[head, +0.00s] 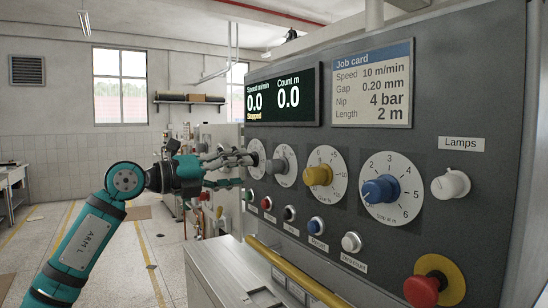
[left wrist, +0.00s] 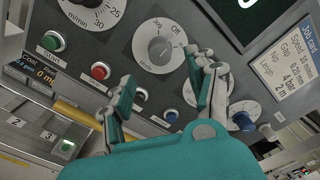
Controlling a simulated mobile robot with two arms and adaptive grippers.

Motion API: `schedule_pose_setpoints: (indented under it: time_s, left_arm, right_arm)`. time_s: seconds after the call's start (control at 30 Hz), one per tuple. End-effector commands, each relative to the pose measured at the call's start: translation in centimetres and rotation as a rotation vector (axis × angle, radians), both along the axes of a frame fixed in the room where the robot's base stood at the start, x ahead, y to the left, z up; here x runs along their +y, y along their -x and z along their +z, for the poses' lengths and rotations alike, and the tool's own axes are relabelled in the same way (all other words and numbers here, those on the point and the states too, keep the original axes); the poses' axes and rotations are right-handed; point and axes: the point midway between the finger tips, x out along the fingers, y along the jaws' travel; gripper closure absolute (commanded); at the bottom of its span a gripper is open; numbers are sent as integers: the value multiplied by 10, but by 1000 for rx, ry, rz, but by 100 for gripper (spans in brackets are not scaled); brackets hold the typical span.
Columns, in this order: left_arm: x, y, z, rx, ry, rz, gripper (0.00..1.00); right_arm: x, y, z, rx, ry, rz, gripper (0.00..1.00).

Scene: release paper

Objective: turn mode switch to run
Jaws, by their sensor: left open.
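The mode switch is a round pale dial with a grey knob (left wrist: 160,46) in the left wrist view, with "Jog" and "Off" lettering; I cannot read where its pointer stands. In the head view it is the second dial from the left (head: 284,164), on the dark control panel. My left gripper (head: 246,158) is open and empty. It reaches in from the left in front of the leftmost dials. In the left wrist view its fingers (left wrist: 163,75) point toward the mode dial, one on either side below it; contact is not visible. My right gripper is not in view.
The speed dial (left wrist: 90,8) sits beside the mode switch. A yellow knob (head: 317,175), a blue knob (head: 380,189) and a white lamps knob (head: 451,184) lie to the right. Push buttons (head: 316,225) run below. A red emergency button (head: 421,290) and yellow rail (head: 290,272) protrude.

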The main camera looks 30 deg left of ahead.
Motion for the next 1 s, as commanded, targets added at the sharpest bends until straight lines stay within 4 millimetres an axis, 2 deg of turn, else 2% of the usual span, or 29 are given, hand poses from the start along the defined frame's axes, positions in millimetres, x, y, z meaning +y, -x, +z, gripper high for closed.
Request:
schedule_pose_setpoints:
  time_s: [0.03,0.1,0.4,0.6,0.87,0.9,1.0]
  left_arm:
    - [-8,-10,5,1,1,-4,43]
    - [-15,-24,6,1,3,-4,43]
    - [-42,-70,3,2,2,-2,43]
    - [-48,-83,1,0,0,1,43]
    - [-49,-84,-1,0,0,1,43]
    - [-49,-84,0,0,0,1,44]
    - [-49,-84,0,0,0,0,57]
  right_arm:
    - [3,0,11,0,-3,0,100]
    - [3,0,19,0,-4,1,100]
    - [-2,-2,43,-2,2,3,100]
    - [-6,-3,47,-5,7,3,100]
    - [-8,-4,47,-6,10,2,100]
    - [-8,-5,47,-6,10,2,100]
    - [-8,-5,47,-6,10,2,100]
